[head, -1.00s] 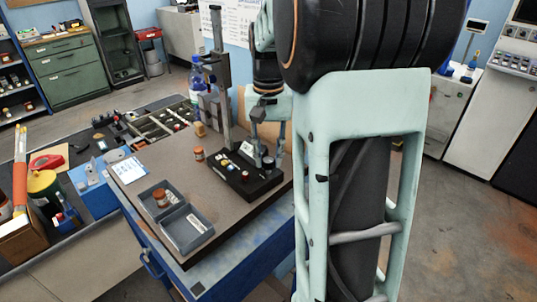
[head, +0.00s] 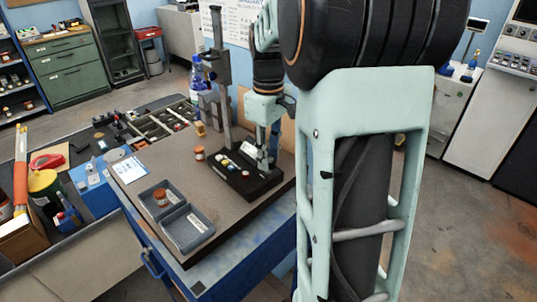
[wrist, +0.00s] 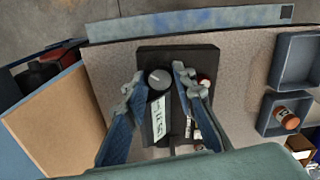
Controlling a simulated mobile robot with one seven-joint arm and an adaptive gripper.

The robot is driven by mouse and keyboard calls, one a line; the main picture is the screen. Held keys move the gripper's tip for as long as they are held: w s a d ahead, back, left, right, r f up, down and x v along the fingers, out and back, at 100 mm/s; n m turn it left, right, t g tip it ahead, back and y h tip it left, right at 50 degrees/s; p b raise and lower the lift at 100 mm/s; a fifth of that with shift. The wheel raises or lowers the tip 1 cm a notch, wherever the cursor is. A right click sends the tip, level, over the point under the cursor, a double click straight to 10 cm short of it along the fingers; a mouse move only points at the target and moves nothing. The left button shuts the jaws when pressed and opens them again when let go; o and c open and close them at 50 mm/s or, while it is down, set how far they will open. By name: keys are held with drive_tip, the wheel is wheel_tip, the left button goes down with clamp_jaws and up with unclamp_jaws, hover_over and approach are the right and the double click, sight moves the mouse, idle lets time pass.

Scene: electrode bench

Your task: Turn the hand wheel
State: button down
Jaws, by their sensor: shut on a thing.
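The hand wheel (wrist: 159,79) is a round grey knob with a pale mark, on top of a black instrument base (wrist: 180,55). In the wrist view it lies between my two fingertips. My gripper (wrist: 161,78) comes from above, its fingers on either side of the knob, shut on it. Small gaps seem to show beside the knob; the exact contact is not clear. In the head view my gripper (head: 264,163) is at the right end of the black base (head: 232,180) and hides the knob.
A tall grey column (head: 222,80) rises behind the base. A brown-orange jar (head: 199,153) stands left of it. Grey bins (head: 190,228) with another jar (head: 160,197) lie at the bench front. A blue-capped bottle (head: 196,80) stands behind. The middle of the bench top is clear.

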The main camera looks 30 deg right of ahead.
drive_tip(key=n, duration=0.4)
drive_tip(key=shift+n, duration=0.3)
drive_tip(key=n, duration=0.4)
drive_tip(key=shift+r+n, duration=0.1)
drive_tip(key=shift+n, duration=0.2)
drive_tip(key=n+p, duration=0.1)
drive_tip(key=n, duration=0.3)
drive_tip(key=shift+n, duration=0.3)
drive_tip(key=n, duration=0.3)
drive_tip(key=shift+n, duration=0.3)
drive_tip(key=n+p, duration=0.1)
drive_tip(key=n, duration=0.3)
drive_tip(key=shift+d+n+p, duration=0.1)
drive_tip(key=shift+n+p, duration=0.75)
drive_tip(key=shift+n, duration=2.15)
drive_tip(key=shift+n, duration=0.6)
